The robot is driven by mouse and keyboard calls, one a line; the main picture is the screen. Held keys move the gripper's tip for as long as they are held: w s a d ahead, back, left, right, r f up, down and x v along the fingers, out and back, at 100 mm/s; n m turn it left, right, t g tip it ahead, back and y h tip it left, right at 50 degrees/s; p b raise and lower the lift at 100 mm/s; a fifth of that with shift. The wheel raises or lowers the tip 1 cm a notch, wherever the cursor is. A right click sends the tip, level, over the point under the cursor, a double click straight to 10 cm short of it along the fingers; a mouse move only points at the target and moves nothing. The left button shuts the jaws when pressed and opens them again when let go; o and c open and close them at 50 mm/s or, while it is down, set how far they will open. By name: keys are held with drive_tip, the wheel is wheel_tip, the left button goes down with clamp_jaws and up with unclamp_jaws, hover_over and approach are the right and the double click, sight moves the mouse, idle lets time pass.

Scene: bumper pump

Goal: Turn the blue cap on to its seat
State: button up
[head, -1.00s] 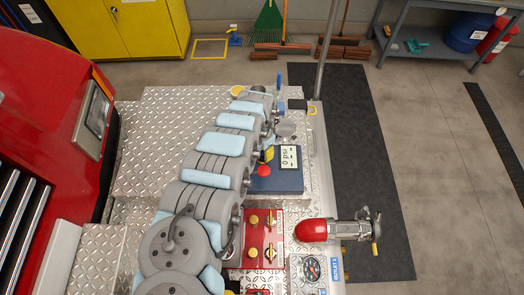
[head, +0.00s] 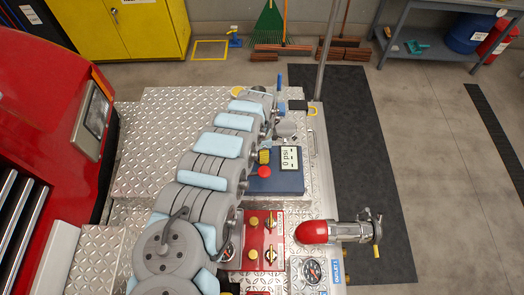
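A narrow upright blue piece (head: 279,83) shows at the far end of my arm, above the diamond-plate deck; I cannot tell whether it is the blue cap or a handle. My gripper (head: 272,112) is at that far end, beside the blue piece. It is small and largely covered by my arm's links, so its fingers and anything between them cannot be made out. No seat for a cap can be clearly identified; the area beneath the arm is hidden.
A blue gauge box (head: 290,181) reading 0 psi, with a red knob (head: 264,171), stands right of my arm. A pole (head: 326,50) rises behind.

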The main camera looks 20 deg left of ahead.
drive_tip(key=shift+d+m, duration=0.1)
drive_tip(key=shift+m, duration=0.2)
drive_tip(key=m, duration=0.3)
drive_tip(key=shift+m+b, duration=0.35)
drive_tip(key=shift+m, duration=0.05)
drive_tip(key=shift+m+b, duration=0.3)
drive_tip(key=shift+m, duration=1.5)
drive_tip(key=o, duration=1.3)
drive_tip(key=shift+s+d+f, duration=0.1)
drive_tip(key=shift+s, duration=0.1)
drive_tip(key=shift+w, duration=0.1)
drive_tip(key=shift+o, duration=1.2)
